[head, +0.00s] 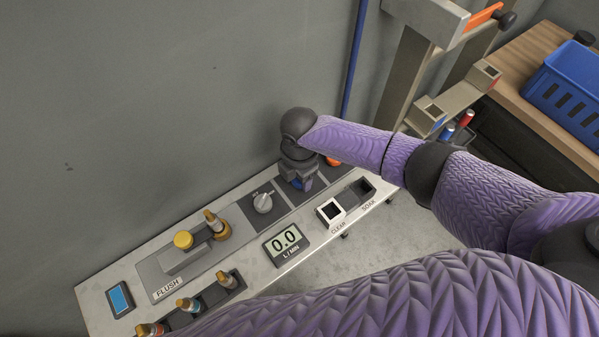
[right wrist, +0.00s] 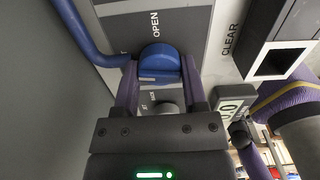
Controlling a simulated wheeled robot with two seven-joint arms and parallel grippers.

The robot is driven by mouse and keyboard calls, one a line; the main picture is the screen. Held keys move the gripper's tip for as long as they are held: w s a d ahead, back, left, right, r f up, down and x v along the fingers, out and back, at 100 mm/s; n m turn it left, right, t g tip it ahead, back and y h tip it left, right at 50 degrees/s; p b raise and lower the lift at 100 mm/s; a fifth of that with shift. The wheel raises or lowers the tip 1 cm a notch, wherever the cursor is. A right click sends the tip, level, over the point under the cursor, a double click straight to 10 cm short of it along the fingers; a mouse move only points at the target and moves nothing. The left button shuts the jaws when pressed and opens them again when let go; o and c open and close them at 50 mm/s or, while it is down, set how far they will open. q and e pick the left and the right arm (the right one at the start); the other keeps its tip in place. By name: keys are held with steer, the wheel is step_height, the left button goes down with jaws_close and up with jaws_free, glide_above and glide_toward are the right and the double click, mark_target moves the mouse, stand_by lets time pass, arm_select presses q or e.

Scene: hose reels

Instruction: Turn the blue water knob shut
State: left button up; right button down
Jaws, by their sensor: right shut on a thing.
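The blue water knob (right wrist: 159,60) sits on a grey plate in the right wrist view, with the word OPEN printed beyond it. My right gripper (right wrist: 158,78) has one finger on each side of the knob and is shut on it. In the head view my right gripper (head: 301,178) points down at the panel, and the wrist and fingers hide most of the knob. A flow display (head: 285,243) reads 0.0 L/MIN. My left gripper is not in view.
The panel (head: 95,290) runs along a grey wall. A silver dial (head: 263,202) is left of the gripper; a white-framed CLEAR button (head: 330,211) and SOAK button (head: 362,188) are right. A blue pipe (head: 353,60) rises behind. A blue basket (head: 570,85) stands upper right.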

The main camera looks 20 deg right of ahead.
steer(key=shift+n, duration=0.9)
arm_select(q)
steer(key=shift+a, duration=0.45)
arm_select(e)
steer(key=shift+c, duration=0.7)
jaws_free()
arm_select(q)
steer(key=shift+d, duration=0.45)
